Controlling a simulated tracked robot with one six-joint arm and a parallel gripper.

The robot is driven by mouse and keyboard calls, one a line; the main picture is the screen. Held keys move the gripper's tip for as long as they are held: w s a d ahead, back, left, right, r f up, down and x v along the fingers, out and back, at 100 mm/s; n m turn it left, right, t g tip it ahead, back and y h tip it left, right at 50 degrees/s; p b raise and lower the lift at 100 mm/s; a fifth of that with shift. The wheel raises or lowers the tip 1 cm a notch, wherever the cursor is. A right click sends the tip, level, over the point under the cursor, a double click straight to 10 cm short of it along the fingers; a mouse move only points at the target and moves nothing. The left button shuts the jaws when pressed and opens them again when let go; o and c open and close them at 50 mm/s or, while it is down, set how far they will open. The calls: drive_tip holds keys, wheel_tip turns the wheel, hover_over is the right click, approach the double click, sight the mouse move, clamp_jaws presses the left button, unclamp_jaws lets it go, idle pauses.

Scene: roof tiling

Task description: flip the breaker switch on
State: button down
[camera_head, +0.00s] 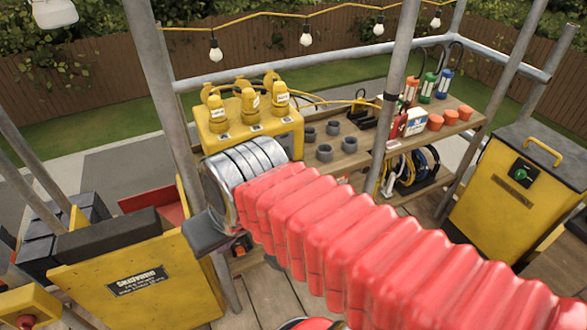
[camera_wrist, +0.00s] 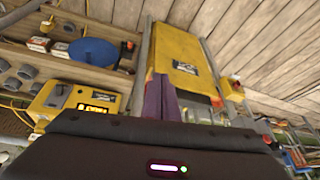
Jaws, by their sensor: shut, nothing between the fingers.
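A yellow power box (camera_head: 285,128) with several yellow plugs on top stands on the wooden bench at the upper middle of the head view. What looks like a yellow electrical box with dark labelled patches (camera_wrist: 75,103) shows at the left of the wrist view. I cannot make out a breaker lever or its position in either view. My gripper (camera_wrist: 161,82) shows in the wrist view as purple fingers, shut and empty, pointing toward a yellow panel (camera_wrist: 178,52). In the head view my red-sleeved arm covers the middle, and the fingers cannot be made out.
A yellow cabinet (camera_head: 515,180) with a green-marked knob stands at the right. A yellow bin (camera_head: 130,280) stands at the lower left. Grey scaffold poles (camera_head: 396,90) rise around the deck. The bench (camera_head: 350,160) holds grey rings, orange cups and coloured tubes.

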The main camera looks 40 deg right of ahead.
drive_tip(key=w+a+f+m+g+y, duration=0.4)
drive_tip(key=a+f+m+y, duration=0.2)
drive_tip(key=a+m+y, duration=0.15)
drive_tip(key=w+d+f+m+t+y, duration=0.3)
drive_tip(key=w+d+m+t+y, duration=0.1)
drive_tip(key=w+d+m+t, duration=1.15)
drive_tip(key=s+d+f+m+t+h, duration=0.1)
drive_tip(key=d+f+m+h, duration=0.4)
drive_tip(key=d, duration=0.4)
drive_tip(key=s+d+f+m+t+h, duration=0.1)
drive_tip(key=s+d+f+m+h, duration=0.1)
drive_tip(key=d+f+m+h, duration=0.3)
drive_tip(key=s+d+f+m+t+h, duration=0.1)
drive_tip(key=d+f+m+h, duration=0.4)
drive_tip(key=d, duration=0.8)
drive_tip(key=h, duration=0.3)
drive_tip(key=shift+s+d+f+m, duration=0.25)
drive_tip(key=shift+s+d+m, duration=0.05)
drive_tip(key=shift+s+m, duration=0.1)
